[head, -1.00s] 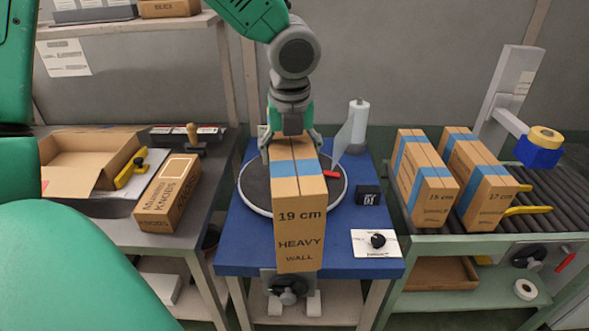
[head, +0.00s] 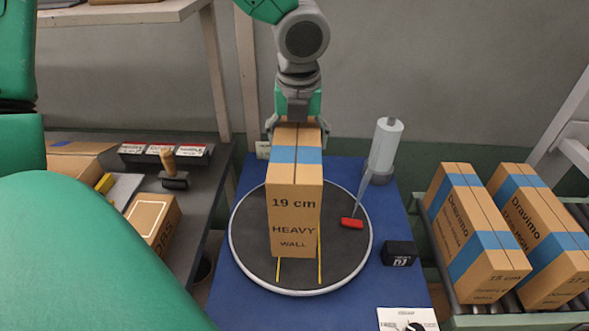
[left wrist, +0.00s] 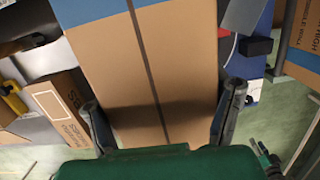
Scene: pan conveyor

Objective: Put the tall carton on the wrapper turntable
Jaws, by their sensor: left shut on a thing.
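The tall carton (head: 296,208), brown with blue tape and marked "19 cm HEAVY WALL", stands upright over the round dark wrapper turntable (head: 250,245). My left gripper (head: 298,127) is shut on the carton's top end from above, one finger on each side. In the left wrist view the carton (left wrist: 150,75) fills the space between the fingers of my left gripper (left wrist: 162,115). Yellow lines on the turntable show on both sides of the carton's lower end. I cannot tell whether its bottom touches the disc. My right gripper is not in view.
A red-ended wrapper arm (head: 352,223) and a white film roll (head: 385,145) are right of the carton. A black box (head: 399,253) sits on the blue table (head: 230,305). Two other cartons (head: 470,235) lie on the conveyor at right. A stamp (head: 172,170) is at left.

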